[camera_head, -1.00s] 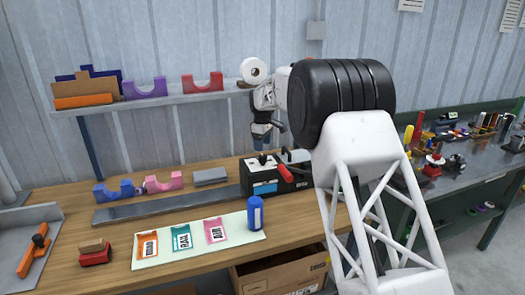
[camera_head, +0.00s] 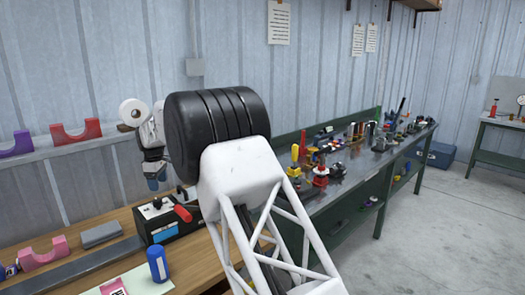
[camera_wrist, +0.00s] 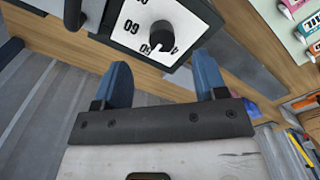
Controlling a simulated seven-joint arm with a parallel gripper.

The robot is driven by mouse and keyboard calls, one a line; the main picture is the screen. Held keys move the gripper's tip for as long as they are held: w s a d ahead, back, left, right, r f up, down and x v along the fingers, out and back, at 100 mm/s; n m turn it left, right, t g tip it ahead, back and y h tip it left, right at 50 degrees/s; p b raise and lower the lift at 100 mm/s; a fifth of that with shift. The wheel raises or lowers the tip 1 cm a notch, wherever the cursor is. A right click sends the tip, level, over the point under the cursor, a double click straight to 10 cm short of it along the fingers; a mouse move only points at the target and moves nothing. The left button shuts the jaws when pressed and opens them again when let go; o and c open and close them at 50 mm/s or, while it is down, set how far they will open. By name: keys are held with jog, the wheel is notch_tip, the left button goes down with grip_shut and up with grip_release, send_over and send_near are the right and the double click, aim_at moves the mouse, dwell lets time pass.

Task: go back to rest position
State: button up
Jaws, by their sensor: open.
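My gripper (camera_head: 153,181) hangs above and behind the black box (camera_head: 165,222) on the wooden bench in the head view. Its two blue fingers are apart with nothing between them, as the wrist view (camera_wrist: 163,82) shows. In the wrist view, a black dial knob (camera_wrist: 162,34) on a white numbered face lies beyond the fingertips, apart from them. My arm's black and white links fill the middle of the head view.
A blue cylinder (camera_head: 158,263) stands on the bench before the black box. A red handle (camera_head: 183,213) sticks out of the box. A grey block (camera_head: 101,234) and pink cradle (camera_head: 44,253) are left. A dark, cluttered bench (camera_head: 345,173) is right.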

jog(key=s+d+r+m, duration=0.1)
jog(key=s+d+r, duration=0.1)
jog(key=d+r, duration=0.35)
jog(key=s+d+r+m, duration=0.2)
jog(key=d, duration=0.7)
jog(key=s+d+r+m, duration=0.1)
jog(key=s+d+r, duration=0.25)
jog(key=d, duration=0.35)
jog(key=s+d+r+m+t, duration=0.1)
jog(key=s+d+r+m, duration=0.2)
jog(key=s+d, duration=0.55)
jog(key=s+d+r+m, duration=0.25)
jog(key=s+d, duration=0.25)
jog(key=d, duration=0.7)
jog(key=s+d+m+t, duration=0.1)
jog(key=s+d+m, duration=0.3)
jog(key=s+d, duration=1.05)
jog(key=s+d+f+m, duration=0.2)
jog(key=s+d+f, duration=0.1)
jog(key=s, duration=0.7)
jog(key=s+d+f+m, duration=0.2)
jog(key=s+f, duration=0.4)
jog(key=s, duration=0.5)
jog(key=shift+s+d+f+t, duration=0.15)
jog(key=shift+s+d+t, duration=0.15)
jog(key=shift+d, duration=0.2)
